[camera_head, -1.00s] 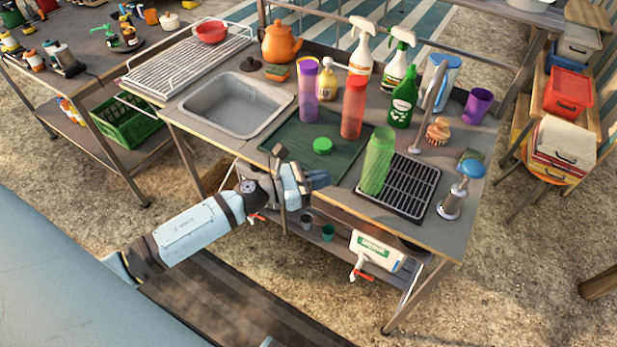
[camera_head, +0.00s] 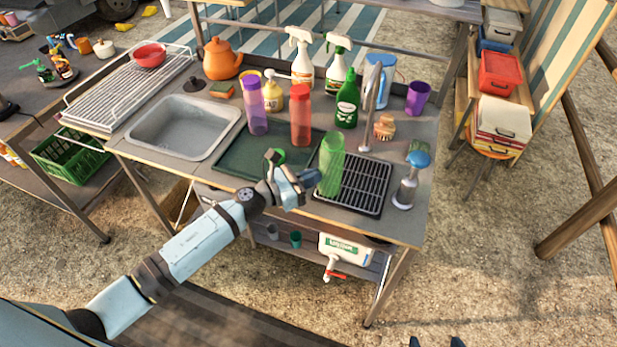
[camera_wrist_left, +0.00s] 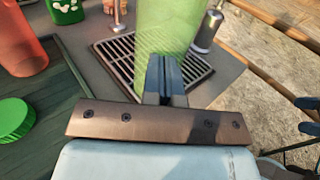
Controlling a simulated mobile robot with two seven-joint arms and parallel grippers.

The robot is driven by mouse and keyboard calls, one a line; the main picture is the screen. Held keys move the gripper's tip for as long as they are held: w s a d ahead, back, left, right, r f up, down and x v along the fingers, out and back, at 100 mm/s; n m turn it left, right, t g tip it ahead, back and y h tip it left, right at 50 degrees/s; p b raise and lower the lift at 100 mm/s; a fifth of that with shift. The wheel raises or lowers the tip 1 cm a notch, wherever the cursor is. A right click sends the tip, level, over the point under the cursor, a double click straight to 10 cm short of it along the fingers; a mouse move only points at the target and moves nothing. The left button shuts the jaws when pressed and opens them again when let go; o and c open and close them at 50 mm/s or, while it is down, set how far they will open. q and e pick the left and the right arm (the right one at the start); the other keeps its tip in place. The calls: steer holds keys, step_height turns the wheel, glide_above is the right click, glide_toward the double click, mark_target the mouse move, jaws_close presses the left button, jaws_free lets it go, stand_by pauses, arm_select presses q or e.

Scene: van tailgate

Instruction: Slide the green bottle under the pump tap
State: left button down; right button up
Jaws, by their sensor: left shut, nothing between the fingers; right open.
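The translucent green bottle (camera_head: 331,165) stands upright at the left edge of the black drain grate (camera_head: 368,188). It fills the top middle of the left wrist view (camera_wrist_left: 167,25). The silver tap (camera_head: 368,108) rises behind the grate, to the right of the bottle. A blue-topped pump (camera_head: 410,178) stands right of the grate. My left gripper (camera_head: 312,178) is shut and empty at the bottle's lower left side; its fingertips (camera_wrist_left: 166,70) overlap the bottle in the wrist view, and I cannot tell if they touch. My right gripper (camera_head: 435,342) is open at the bottom edge, mostly cut off.
A green detergent bottle (camera_head: 347,100), brush (camera_head: 384,127) and purple cup (camera_head: 417,97) stand behind. The sink (camera_head: 180,127) lies left.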

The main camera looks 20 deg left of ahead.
mark_target(340, 166)
arm_select(q)
steer(key=b+x, duration=0.1)
steer(key=x, duration=0.7)
steer(key=shift+d, duration=0.1)
steer(key=shift+b, duration=0.3)
